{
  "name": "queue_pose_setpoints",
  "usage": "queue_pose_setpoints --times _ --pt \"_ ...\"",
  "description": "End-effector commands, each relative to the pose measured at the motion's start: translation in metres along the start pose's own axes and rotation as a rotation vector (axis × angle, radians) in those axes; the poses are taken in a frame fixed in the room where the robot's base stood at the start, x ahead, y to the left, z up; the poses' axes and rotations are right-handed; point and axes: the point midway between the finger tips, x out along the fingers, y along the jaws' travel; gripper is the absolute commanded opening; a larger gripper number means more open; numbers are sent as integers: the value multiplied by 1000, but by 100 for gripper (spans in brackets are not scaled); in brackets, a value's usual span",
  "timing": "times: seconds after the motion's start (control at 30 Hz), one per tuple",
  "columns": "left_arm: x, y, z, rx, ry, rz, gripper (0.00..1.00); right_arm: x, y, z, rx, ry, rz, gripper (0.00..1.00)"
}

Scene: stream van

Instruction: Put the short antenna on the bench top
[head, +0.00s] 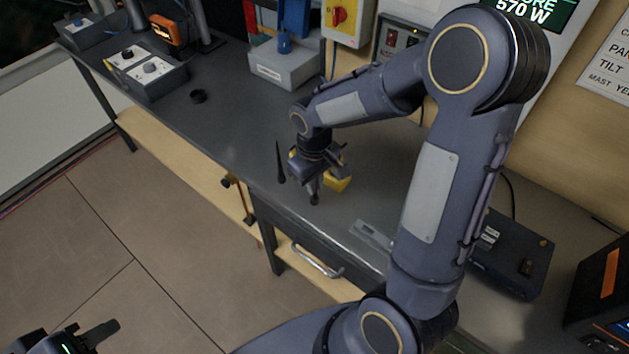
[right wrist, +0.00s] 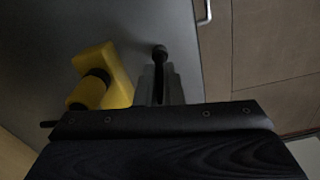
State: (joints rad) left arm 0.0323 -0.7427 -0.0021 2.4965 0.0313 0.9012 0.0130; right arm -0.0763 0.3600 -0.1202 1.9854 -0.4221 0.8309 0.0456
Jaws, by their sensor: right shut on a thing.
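My right gripper (head: 314,192) points down just above or at the bench top (head: 225,125), near its front edge. It is shut on a slim black piece with a round end, which looks like the short antenna (right wrist: 160,53); the fingers hide most of it. I cannot tell whether its lower end touches the bench. A thin, tapered black rod (head: 280,163) stands upright just left of the right gripper in the head view. My left gripper (head: 95,336) is at the bottom left, over the floor and away from the bench; its finger gap is unclear.
A yellow block (head: 338,184) with a black band sits close beside the right gripper; it also shows in the right wrist view (right wrist: 116,75). A drawer handle (head: 318,263) is below the front edge.

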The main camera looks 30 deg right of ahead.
Motion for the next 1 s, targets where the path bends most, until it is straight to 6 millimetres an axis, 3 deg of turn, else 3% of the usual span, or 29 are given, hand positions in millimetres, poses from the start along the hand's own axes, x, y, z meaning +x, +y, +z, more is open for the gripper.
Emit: queue_pose_setpoints --times 0.27,0.3,0.43,0.77,0.87,1.0 --pt "4 -2 2 0 0 0 36 5 0 0 0 0 0 0" --pt "3 -1 1 0 0 0 36 4 0 0 0 0 0 13" --pt "2 -1 1 0 0 0 36 3 0 0 0 0 0 29" --pt "-1 0 0 0 0 0 36 -1 0 0 0 0 0 29" --pt "-1 0 -1 0 0 0 36 -10 0 -1 0 4 1 29" --pt "-2 1 -1 0 0 0 36 -38 0 -1 0 7 1 29"
